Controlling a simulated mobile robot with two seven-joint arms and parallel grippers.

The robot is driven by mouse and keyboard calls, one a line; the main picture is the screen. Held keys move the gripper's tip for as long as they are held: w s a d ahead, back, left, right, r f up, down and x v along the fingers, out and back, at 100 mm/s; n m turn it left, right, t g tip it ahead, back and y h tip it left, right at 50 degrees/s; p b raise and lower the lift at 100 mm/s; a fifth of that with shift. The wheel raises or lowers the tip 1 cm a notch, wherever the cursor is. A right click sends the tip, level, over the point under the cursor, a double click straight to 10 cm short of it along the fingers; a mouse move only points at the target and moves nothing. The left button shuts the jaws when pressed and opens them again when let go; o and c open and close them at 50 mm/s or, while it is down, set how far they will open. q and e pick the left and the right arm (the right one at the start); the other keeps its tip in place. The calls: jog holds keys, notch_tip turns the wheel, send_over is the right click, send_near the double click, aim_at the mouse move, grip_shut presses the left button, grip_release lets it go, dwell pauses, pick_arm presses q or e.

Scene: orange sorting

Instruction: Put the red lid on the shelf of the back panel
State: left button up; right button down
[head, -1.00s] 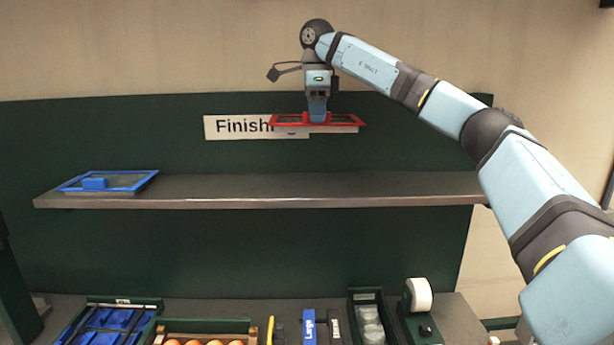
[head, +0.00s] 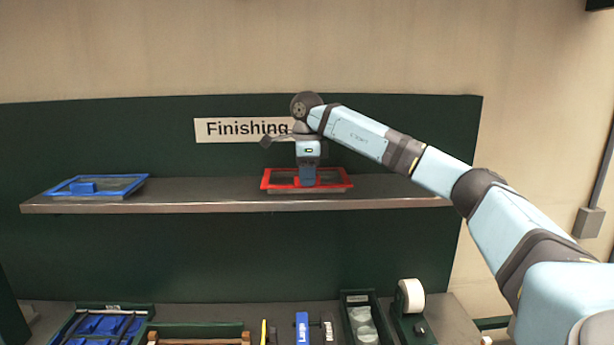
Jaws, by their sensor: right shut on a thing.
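The red lid (head: 279,186) is a flat red-framed panel with a see-through middle. It is level at the shelf (head: 200,204) of the dark green back panel (head: 130,250), right of the shelf's middle. It looks to be at or just above the shelf surface; I cannot tell if it bears on it. My right gripper (head: 307,180) points down and is shut on the red lid at its middle. The fingertips are partly hidden by the lid's grip. My left gripper is not in view.
A blue lid (head: 118,186) lies at the shelf's left end. The shelf between the lids is clear. A "Finishing" sign (head: 240,130) is on the panel above. Below stand a bin of blue parts (head: 100,325), a tape dispenser (head: 412,297) and a tray with round pieces (head: 362,318).

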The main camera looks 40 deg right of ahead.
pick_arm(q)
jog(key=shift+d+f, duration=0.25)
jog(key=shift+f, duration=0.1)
pick_arm(e)
jog(key=shift+f, duration=0.35)
jog(key=c, duration=1.1)
grip_release()
jog(key=shift+o, duration=0.2)
jog(key=shift+r, duration=0.1)
notch_tip(320, 180, up, 5)
jog(key=shift+f+b, duration=0.15)
jog(key=shift+b, duration=0.65)
notch_tip(320, 180, up, 6)
jog(key=shift+f+p, duration=0.1)
jog(key=shift+p, duration=0.55)
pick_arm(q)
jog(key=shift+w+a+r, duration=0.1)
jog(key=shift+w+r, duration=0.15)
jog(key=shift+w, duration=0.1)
pick_arm(e)
jog(key=shift+r, duration=0.8)
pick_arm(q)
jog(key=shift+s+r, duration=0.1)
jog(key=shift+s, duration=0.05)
